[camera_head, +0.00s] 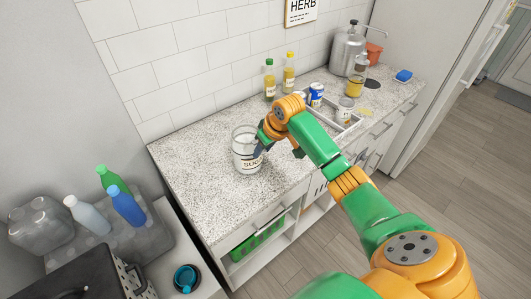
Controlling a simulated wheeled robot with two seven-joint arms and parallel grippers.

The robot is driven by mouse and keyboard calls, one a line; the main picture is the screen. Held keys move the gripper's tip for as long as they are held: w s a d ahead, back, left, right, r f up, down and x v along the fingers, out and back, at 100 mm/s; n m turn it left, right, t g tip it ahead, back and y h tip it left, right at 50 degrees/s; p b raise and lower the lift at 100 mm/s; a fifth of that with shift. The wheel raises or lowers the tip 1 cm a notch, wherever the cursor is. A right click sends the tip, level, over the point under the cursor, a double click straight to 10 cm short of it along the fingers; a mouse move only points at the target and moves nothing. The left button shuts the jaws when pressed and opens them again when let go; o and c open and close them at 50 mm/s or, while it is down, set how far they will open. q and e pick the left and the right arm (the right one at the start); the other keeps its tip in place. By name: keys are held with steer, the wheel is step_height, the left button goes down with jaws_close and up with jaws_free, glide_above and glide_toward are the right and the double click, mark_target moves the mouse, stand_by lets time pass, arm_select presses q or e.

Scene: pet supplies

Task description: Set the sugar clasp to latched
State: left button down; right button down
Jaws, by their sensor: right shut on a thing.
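The sugar jar (246,161) stands upright on the speckled counter. It is clear, with white contents and a label reading SUG. My right gripper (261,147) is at the right side of the jar, near its upper part, and is shut on the sugar clasp there. The clasp itself is hidden by the gripper and too small to make out, so I cannot tell its position. My left gripper is not in view.
Two bottles (270,80) stand behind the jar by the tiled wall. A white tray (345,124) with cans lies to the right, with a metal canister (347,50) beyond. Bare counter (195,150) lies left of the jar.

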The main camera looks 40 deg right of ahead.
steer(key=shift+w+a+r+g, duration=0.15)
steer(key=shift+w+g, duration=0.25)
steer(key=shift+g, duration=0.7)
steer(key=c, duration=0.8)
jaws_free()
steer(key=shift+c, duration=0.2)
steer(key=o, duration=0.3)
steer(key=shift+w, duration=0.15)
